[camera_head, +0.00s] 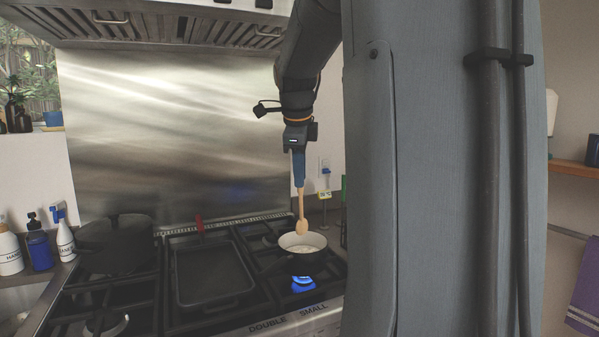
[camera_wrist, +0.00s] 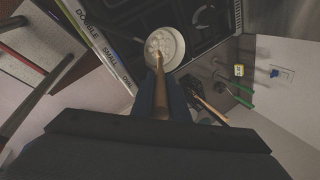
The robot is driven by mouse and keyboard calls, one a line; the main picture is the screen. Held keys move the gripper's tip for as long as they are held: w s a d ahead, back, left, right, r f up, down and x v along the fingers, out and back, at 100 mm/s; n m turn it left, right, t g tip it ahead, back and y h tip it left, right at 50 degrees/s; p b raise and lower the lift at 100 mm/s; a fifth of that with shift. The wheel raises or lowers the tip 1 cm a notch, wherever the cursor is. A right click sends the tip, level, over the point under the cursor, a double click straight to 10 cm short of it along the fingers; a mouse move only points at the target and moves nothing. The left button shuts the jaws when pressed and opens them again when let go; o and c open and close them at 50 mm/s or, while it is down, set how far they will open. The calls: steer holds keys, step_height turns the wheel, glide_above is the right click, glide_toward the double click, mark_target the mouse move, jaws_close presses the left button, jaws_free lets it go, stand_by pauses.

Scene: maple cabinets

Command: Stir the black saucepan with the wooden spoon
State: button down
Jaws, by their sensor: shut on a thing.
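My gripper (camera_head: 299,168) points down over the right side of the stove and is shut on the wooden spoon (camera_head: 302,210). The spoon hangs upright with its bowl end low, at the saucepan (camera_head: 314,240). The saucepan is dark outside with a pale inside and sits on a right burner. In the wrist view the spoon (camera_wrist: 160,85) runs from my gripper (camera_wrist: 161,100) toward the pan (camera_wrist: 178,56), its tip overlapping the pale contents. I cannot tell whether the tip touches them.
A dark pot (camera_head: 118,245) stands on the left burner. Bottles (camera_head: 40,245) stand by the sink at left. A range hood (camera_head: 170,25) hangs above. Utensils (camera_wrist: 208,105) stand beside the stove.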

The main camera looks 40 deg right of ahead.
mark_target(302, 219)
steer(key=shift+b+x, duration=3.2)
steer(key=shift+x, duration=3.15)
steer(key=shift+d, duration=0.2)
